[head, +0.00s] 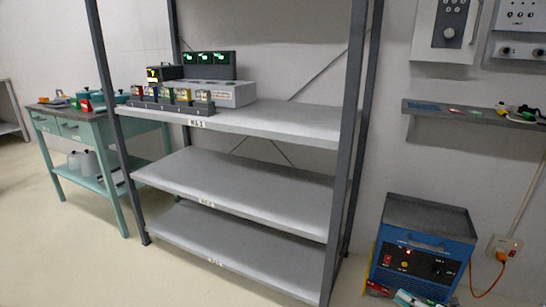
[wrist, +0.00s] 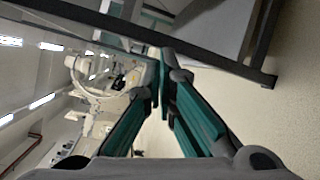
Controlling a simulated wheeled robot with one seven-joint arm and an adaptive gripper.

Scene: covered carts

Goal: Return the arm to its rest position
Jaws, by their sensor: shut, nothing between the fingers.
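My gripper (wrist: 161,75) shows only in the wrist view, with its teal and grey fingers brought together at the tips. Nothing shows between them. The wrist picture is tilted, with ceiling lights on its left and pale floor on its right. A dark metal frame with a grey panel (wrist: 220,25) crosses the top of that view beyond the fingers. I cannot tell how far it is from them. My arm and gripper are not in the head view.
In the head view a grey metal rack (head: 245,185) stands in the middle, its top shelf holding several small devices. A teal bench (head: 125,203) is at left. A blue powered box (head: 425,245) stands at lower right, below a wall ledge (head: 470,114). Floor is free at lower left.

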